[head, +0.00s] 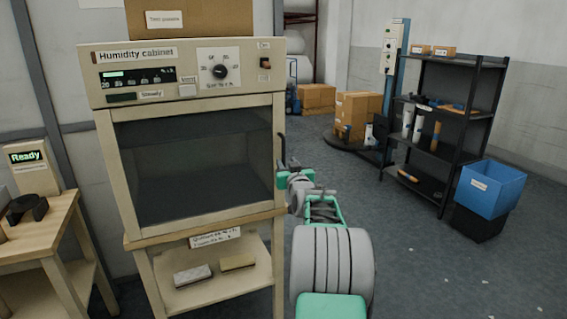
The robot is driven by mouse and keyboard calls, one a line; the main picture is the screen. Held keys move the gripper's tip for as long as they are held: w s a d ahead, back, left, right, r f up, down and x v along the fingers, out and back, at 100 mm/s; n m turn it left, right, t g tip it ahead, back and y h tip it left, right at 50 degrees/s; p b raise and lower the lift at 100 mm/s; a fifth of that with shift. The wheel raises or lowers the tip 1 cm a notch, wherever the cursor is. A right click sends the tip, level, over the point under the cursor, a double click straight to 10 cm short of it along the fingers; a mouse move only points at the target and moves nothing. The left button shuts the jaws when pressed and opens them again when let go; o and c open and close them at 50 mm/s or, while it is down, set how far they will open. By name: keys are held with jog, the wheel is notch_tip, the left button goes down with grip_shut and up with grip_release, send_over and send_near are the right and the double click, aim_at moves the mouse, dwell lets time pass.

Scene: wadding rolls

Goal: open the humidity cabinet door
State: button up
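The humidity cabinet (185,75) is a cream box with a control panel on top, standing on a wooden stand at the left. Its door (195,160) has a cream frame around a dark window and looks closed. A dark upright bar handle (281,147) shows at the door's right edge. My gripper (284,168) is at the lower end of this handle, with my grey and green arm reaching up from the bottom. The fingers are small and partly hidden by my wrist. I cannot tell whether they touch or surround the handle.
A cardboard box (188,18) sits on the cabinet. A small wooden table (45,225) with a "Ready" device (30,170) is at the left. A black shelf (450,90) and blue bin (490,188) stand at the right. Floor between arm and shelf is clear.

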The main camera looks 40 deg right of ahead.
aim_at(284, 158)
jog(key=x, duration=0.5)
jog(key=shift+w+d, duration=0.2)
jog(key=shift+w, duration=0.1)
jog(key=shift+c, duration=0.2)
grip_shut()
dwell(0.9)
